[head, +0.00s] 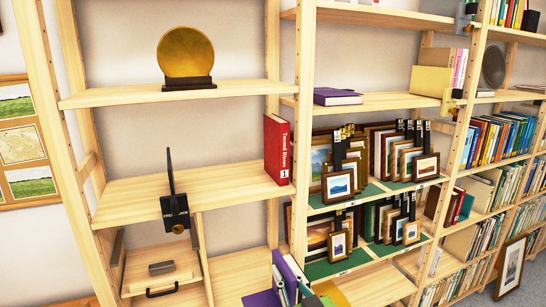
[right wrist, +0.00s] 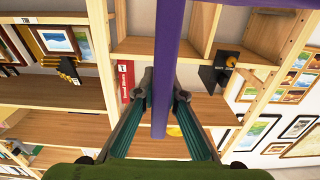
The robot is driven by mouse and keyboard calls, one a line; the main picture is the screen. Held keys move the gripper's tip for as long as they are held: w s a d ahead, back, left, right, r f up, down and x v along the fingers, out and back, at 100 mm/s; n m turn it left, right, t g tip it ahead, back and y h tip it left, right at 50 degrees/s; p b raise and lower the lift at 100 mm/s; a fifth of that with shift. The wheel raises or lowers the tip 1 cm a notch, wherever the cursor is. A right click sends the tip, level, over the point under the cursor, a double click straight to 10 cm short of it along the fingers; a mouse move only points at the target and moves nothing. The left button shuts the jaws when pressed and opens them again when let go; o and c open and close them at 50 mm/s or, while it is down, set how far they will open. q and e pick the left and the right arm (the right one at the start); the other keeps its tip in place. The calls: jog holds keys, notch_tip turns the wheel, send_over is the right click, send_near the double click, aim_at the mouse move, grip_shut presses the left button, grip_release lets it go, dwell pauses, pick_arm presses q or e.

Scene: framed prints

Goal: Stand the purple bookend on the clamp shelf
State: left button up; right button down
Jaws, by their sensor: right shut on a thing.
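The purple bookend (head: 283,268) shows at the bottom of the head view, in front of the shelving and partly cut off by the frame. In the right wrist view the bookend (right wrist: 168,70) is a long purple strip between the two fingers. My right gripper (right wrist: 160,100) is shut on it; in the head view the gripper (head: 304,286) is only partly visible. A wooden shelf (head: 140,198) carries a black clamp (head: 175,212) with a brass knob on its front edge and a thin upright black plate. The bookend is apart from this shelf, below and right of it. My left gripper is out of view.
A thick red book (head: 277,150) stands at this shelf's right end; the shelf middle is bare. A gold disc (head: 186,52) stands on the shelf above. Framed prints (head: 338,184) fill green-lined shelves to the right. A drawer (head: 162,278) lies below.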

pick_arm(q)
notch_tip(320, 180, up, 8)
jog(key=p, duration=0.6)
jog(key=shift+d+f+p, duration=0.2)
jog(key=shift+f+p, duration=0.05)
jog(key=shift+p, duration=0.05)
pick_arm(e)
jog(key=w+a+r, duration=0.1)
jog(key=w+r, duration=0.6)
jog(key=r, duration=0.3)
jog(key=w+a+r, duration=0.1)
jog(key=w+r, duration=0.6)
jog(key=r, duration=0.4)
jog(key=shift+w, duration=0.15)
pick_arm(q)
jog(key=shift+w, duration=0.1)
